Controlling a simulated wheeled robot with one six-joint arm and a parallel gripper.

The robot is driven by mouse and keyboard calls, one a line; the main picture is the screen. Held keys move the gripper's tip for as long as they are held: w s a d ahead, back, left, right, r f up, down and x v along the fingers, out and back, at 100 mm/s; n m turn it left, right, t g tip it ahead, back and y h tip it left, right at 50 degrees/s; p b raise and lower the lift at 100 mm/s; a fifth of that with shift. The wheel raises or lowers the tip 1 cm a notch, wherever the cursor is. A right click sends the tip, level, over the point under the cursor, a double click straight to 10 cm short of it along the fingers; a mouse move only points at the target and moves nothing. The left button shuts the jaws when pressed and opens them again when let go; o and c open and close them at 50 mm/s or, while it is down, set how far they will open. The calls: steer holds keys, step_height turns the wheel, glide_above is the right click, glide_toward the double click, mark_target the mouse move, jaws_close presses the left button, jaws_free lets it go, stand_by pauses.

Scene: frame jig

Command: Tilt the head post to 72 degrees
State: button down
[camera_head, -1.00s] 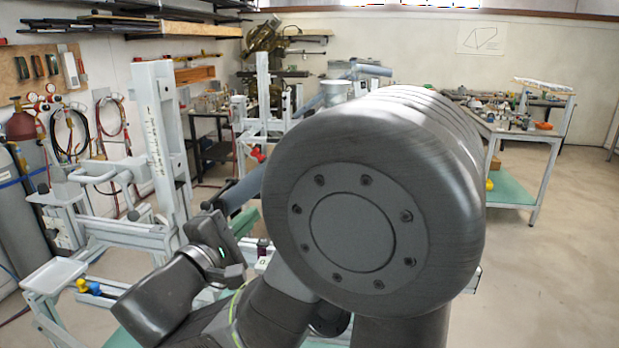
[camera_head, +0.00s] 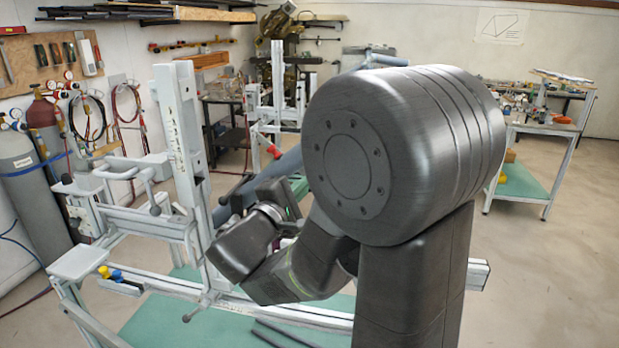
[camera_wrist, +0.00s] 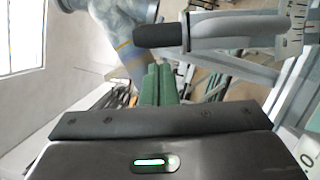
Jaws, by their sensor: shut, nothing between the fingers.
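A tall pale post (camera_head: 181,135) with a printed scale stands on the left of the pale frame jig (camera_head: 330,314). It leans slightly; I cannot read its angle or tell for sure that it is the head post. My gripper (camera_wrist: 158,84) is shut and empty, its green fingers together in the wrist view. In that view a dark-gripped handle (camera_wrist: 160,35) on a pale arm lies just beyond and right of the fingers, apart from them in the picture. A scale plate (camera_wrist: 297,18) shows at the upper right.
Gas cylinders (camera_head: 28,180) and hoses stand at the left wall. A small tray (camera_head: 78,262) is on the jig's near left corner. Further pale posts (camera_head: 278,85) rise behind. A bench (camera_head: 545,130) stands at the back right, with open floor before it.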

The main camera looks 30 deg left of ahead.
steer(key=shift+w+d+r, duration=0.25)
steer(key=shift+w+d, duration=0.25)
steer(key=shift+w, duration=0.05)
steer(key=shift+w+d+r+b, duration=0.3)
steer(key=shift+d+b, duration=0.3)
steer(key=shift+b, duration=0.35)
steer(key=shift+f, duration=0.15)
